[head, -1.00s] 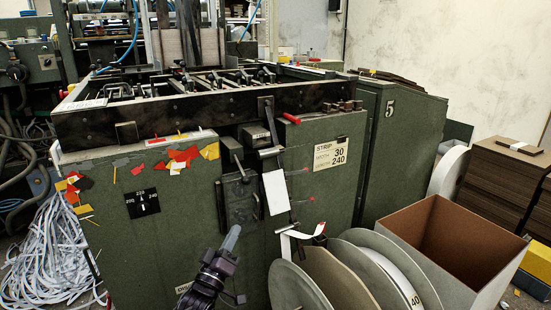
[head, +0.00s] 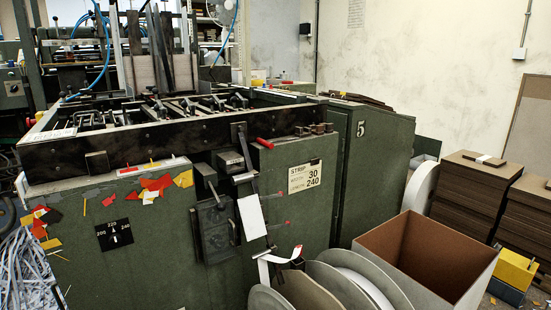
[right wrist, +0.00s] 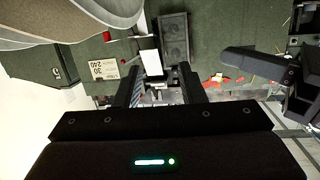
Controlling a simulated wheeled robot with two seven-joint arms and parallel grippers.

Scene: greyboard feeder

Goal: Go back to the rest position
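The green strip feeder machine (head: 160,240) fills the middle of the head view. A white card (head: 251,216) hangs on its front beside a dark box. Below the card, a white strip (head: 270,262) curls out above large reels. Neither of my grippers shows in the head view now. In the right wrist view, which looks upside down, my right gripper (right wrist: 162,88) has its two dark fingers apart, with nothing held between them. The white card (right wrist: 150,62) shows beyond the fingers, apart from them.
An open cardboard box (head: 386,242) stands right of the grey reels (head: 325,280). Stacks of brown board (head: 470,190) stand behind it, near a yellow block (head: 515,268). Shredded white strips (head: 25,265) lie at the lower left.

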